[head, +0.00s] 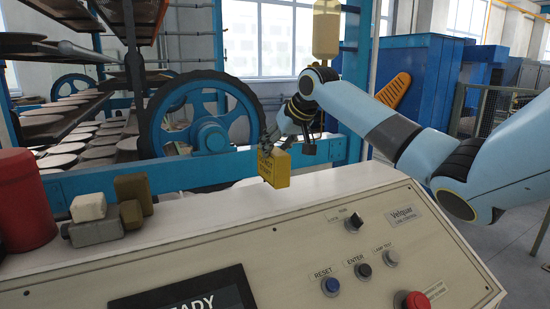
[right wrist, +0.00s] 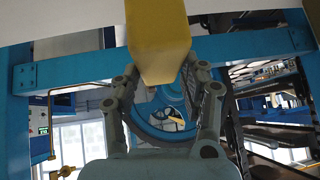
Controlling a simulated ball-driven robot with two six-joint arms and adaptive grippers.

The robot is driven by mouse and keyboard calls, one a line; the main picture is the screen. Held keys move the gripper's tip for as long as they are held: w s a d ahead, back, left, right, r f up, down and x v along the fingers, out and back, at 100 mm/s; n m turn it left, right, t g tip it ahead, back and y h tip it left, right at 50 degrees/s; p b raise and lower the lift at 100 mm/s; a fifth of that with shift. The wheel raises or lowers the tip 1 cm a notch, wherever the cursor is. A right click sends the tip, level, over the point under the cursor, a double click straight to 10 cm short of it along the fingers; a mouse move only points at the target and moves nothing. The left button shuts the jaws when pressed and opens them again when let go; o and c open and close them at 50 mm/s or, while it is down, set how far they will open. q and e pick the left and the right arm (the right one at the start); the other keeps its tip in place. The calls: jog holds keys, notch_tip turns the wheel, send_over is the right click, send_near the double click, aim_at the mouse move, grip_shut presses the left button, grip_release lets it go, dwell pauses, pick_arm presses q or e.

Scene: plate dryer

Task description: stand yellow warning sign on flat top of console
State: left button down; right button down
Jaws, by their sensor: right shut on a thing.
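The yellow warning sign (head: 274,168) is upright at the back edge of the console's flat top (head: 325,183) in the head view. My right gripper (head: 268,146) is shut on its upper part. In the right wrist view the yellow sign (right wrist: 158,45) sits between the two fingers (right wrist: 160,82). The sign's lower edge is close to the console top; I cannot tell whether it touches. My left gripper is not in view.
At the left of the console top are a red canister (head: 24,200), a pale block (head: 88,207) and several darker blocks (head: 134,193). The sloped panel in front carries buttons (head: 331,286) and a screen (head: 190,292). The blue frame and wheel (head: 205,115) stand behind.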

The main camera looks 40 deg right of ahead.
aim_at(275, 162)
jog(key=shift+w+f, duration=0.2)
notch_tip(275, 162, down, 3)
jog(key=shift+s+f+p, duration=0.1)
jog(key=shift+f+p, duration=0.1)
jog(key=shift+p, duration=0.55)
jog(key=shift+f, duration=0.25)
jog(key=c, duration=0.7)
grip_release()
